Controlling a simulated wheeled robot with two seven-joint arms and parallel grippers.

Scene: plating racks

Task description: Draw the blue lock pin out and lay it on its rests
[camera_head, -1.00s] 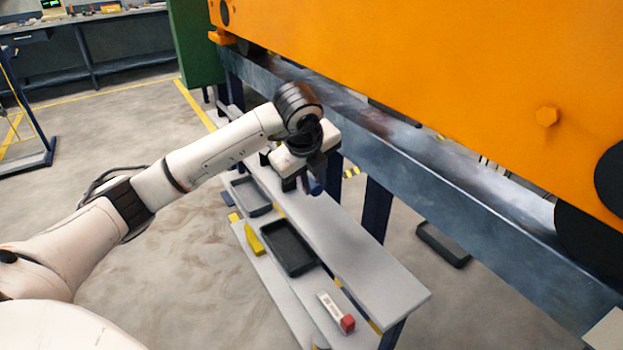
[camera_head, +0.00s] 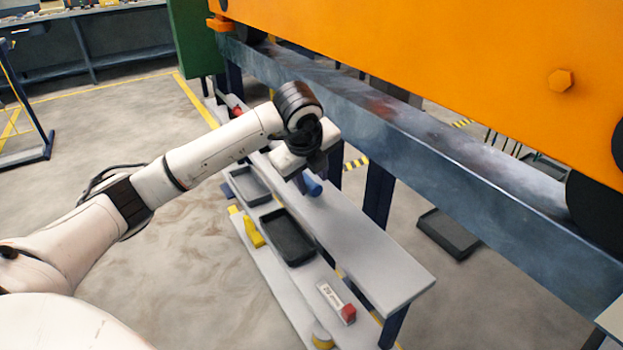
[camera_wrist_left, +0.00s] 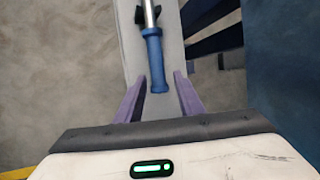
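The lock pin shows in the left wrist view as a blue handle (camera_wrist_left: 154,62) on a bright metal shaft. It lies along a pale shelf, with a dark rest (camera_wrist_left: 140,16) at its shaft; the far end is out of frame. In the head view the blue handle (camera_head: 312,184) shows just below my left gripper (camera_head: 303,176). In the wrist view the two purple fingers of my left gripper (camera_wrist_left: 159,75) are spread apart, with the handle's near end between them and gaps on both sides. My right gripper is not in view.
The pale bench (camera_head: 375,262) carries black trays (camera_head: 287,236), a yellow object (camera_head: 253,232) and a red-ended block (camera_head: 348,313) on its lower step. A steel beam (camera_head: 450,165) under an orange machine (camera_head: 430,60) runs close behind.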

